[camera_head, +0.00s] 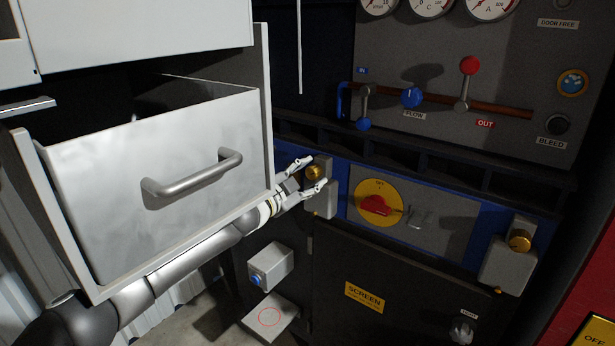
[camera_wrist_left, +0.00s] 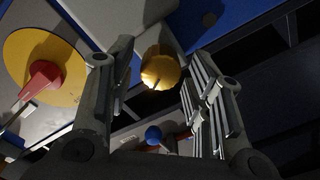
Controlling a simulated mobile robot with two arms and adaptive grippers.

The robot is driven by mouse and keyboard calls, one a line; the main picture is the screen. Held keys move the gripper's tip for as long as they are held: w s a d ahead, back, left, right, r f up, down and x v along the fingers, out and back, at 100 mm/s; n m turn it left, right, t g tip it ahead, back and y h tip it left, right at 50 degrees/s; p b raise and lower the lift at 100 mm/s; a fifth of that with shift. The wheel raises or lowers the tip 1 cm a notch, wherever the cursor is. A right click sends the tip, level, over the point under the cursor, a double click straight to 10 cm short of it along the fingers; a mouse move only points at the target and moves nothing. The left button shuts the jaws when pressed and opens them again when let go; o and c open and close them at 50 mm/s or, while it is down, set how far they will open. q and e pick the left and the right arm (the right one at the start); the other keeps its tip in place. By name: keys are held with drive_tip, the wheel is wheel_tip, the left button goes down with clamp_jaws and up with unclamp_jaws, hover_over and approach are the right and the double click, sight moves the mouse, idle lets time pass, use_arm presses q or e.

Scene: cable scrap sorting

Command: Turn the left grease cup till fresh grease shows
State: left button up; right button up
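The left grease cup (camera_head: 315,171) is a brass knob on a grey block (camera_head: 327,200) at the left end of the blue panel. My left gripper (camera_head: 317,173) reaches it from the left, one finger above and one below. In the left wrist view the brass cup (camera_wrist_left: 160,72) sits between the two spread fingers (camera_wrist_left: 158,78), with a gap visible on at least one side. I cannot tell whether either finger touches it. No grease can be made out on or around the cup. My right gripper is not in view.
An open grey drawer (camera_head: 160,180) hangs above my left arm. A yellow dial with a red switch (camera_head: 378,205) is right of the cup. A second brass cup (camera_head: 520,240) is at the far right. A pipe with levers (camera_head: 500,108) runs above.

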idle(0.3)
use_arm(q)
drive_tip(key=v, duration=1.2)
